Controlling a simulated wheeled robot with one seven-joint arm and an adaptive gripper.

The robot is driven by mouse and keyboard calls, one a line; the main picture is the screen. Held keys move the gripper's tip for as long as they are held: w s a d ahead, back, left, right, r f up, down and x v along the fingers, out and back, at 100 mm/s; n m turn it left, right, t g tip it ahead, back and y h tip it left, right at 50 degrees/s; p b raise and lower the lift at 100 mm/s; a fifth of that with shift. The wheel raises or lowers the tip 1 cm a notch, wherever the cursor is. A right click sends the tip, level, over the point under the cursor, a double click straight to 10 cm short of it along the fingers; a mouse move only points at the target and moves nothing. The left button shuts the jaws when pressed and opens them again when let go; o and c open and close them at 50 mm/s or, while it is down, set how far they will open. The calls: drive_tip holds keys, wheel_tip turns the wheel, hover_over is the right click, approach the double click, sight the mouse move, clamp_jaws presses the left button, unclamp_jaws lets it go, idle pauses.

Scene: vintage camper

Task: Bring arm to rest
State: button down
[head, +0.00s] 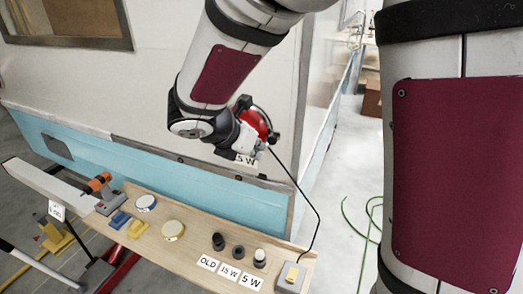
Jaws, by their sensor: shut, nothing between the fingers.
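My arm reaches down from the top of the head view. My gripper (236,138) is at its end, in front of the camper wall (160,75). The gripper is shut and empty, though its fingertips are small and hard to make out. A round red fixture with a dark rim (259,122) shows just right of and behind the gripper, partly hidden by it. I cannot tell whether they touch. A "5 W" label (246,160) shows just below it.
A wooden bench (190,258) below holds an orange-and-black drill (99,184), blue and yellow blocks, round discs (173,230), dark cylinders (238,252) and labels. A black cable (318,215) runs down to a grey switch box (291,278). Green hose lies on the floor at right.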

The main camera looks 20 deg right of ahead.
drive_tip(key=s+r+m+y, duration=0.3)
drive_tip(key=s+r+m, duration=0.1)
drive_tip(key=s+m, duration=0.7)
drive_tip(key=s+r+m+y, duration=0.4)
drive_tip(key=s+r+m, duration=0.1)
drive_tip(key=s+m, duration=0.7)
drive_tip(key=shift+a+r+m, duration=0.3)
drive_tip(key=shift+a+m, duration=0.05)
drive_tip(key=shift+m, duration=0.65)
